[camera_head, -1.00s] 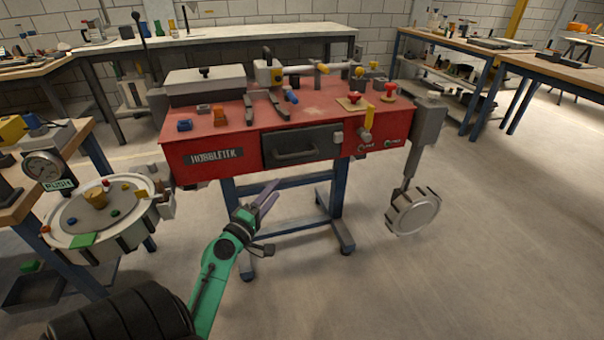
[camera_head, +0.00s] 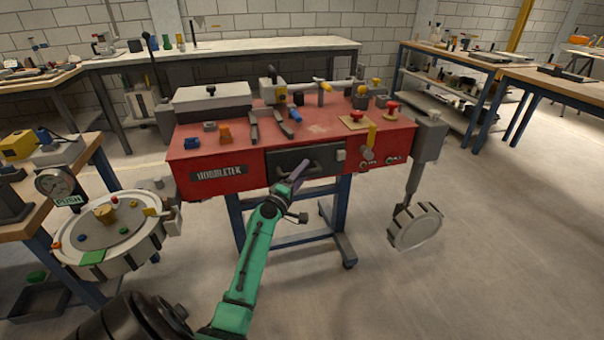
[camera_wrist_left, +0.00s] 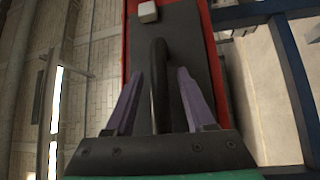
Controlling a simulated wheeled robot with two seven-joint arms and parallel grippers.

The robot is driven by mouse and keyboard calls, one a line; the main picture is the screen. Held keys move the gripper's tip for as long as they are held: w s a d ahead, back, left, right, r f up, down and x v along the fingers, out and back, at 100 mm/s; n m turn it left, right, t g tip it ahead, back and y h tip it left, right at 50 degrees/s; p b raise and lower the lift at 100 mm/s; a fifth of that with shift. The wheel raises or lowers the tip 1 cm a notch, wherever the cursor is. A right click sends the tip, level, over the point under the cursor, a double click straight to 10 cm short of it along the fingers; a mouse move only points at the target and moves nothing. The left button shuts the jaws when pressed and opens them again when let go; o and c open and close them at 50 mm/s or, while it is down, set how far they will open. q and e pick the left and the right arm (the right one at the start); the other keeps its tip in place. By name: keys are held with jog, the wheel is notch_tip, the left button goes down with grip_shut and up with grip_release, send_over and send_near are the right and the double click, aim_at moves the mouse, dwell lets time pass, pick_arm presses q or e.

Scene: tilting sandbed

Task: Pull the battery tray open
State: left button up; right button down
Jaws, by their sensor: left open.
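The battery tray (camera_head: 284,163) is a dark grey drawer front in the red machine's front face, and it looks closed. Its dark bar handle (camera_head: 312,169) runs across it. My left gripper (camera_head: 298,173) is in front of the tray at the left part of the handle and hides some of it. In the left wrist view, the handle (camera_wrist_left: 159,75) lies between the two open purple fingers of the gripper (camera_wrist_left: 159,95), with space on both sides. The tray front (camera_wrist_left: 187,45) fills the area behind. My right gripper is not in view.
The red machine (camera_head: 218,160) stands on a blue wheeled frame (camera_head: 345,243). A round drum (camera_head: 122,258) with coloured parts is at the left. A grey wheel (camera_head: 416,228) hangs at the right. The floor in front is clear.

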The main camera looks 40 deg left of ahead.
pick_arm(q)
grip_shut()
dwell(1.3)
